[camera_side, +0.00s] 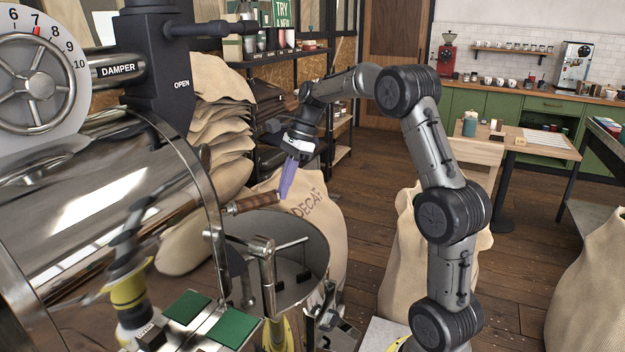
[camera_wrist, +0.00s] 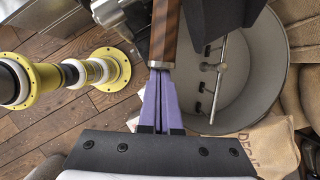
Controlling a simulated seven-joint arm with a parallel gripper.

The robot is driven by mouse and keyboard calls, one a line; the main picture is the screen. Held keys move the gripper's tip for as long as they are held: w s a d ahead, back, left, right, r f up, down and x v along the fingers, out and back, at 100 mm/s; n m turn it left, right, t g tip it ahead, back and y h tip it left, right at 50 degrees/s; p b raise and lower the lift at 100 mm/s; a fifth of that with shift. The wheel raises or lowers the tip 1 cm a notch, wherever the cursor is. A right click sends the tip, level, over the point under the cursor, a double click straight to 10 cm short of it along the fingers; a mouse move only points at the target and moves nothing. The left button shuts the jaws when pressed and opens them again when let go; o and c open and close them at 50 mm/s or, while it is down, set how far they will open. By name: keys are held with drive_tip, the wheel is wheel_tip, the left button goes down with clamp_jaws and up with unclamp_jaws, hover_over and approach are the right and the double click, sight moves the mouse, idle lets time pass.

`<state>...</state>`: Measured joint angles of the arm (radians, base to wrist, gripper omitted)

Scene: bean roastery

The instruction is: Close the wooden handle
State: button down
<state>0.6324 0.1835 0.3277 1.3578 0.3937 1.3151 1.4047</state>
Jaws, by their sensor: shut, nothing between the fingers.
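The wooden handle (camera_side: 253,203) is a brown grip on a metal fitting at the front of the steel roaster drum, sticking out to the right in the side view. In the wrist view the handle (camera_wrist: 164,35) runs down from the top edge to a metal end cap. My gripper (camera_side: 283,192) has purple fingers, which are shut and empty. Their tips are at the handle's free end in the side view. In the wrist view the fingertips (camera_wrist: 160,74) meet the end cap; I cannot tell whether they touch it.
The round cooling bin (camera_side: 310,250) stands below the handle, with stirring arms inside. The steel roaster drum (camera_side: 120,200) is at the left. A sack marked DECAF (camera_side: 335,225) stands behind the bin. Green pads (camera_side: 234,327) lie at the front.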

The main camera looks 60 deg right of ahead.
sight(270, 192)
drive_tip(key=shift+w+a, duration=0.5)
drive_tip(key=shift+a, duration=0.3)
drive_tip(key=shift+w+a, duration=0.45)
drive_tip(key=shift+a, duration=0.3)
drive_tip(key=shift+s+d, duration=0.2)
drive_tip(key=shift+d, duration=0.2)
drive_tip(key=s+d+r, duration=0.4)
drive_tip(key=d+r, duration=0.2)
drive_tip(key=r, duration=0.3)
drive_tip(key=shift+r, duration=0.15)
drive_tip(key=c, duration=1.5)
unclamp_jaws()
drive_tip(key=shift+c, duration=0.2)
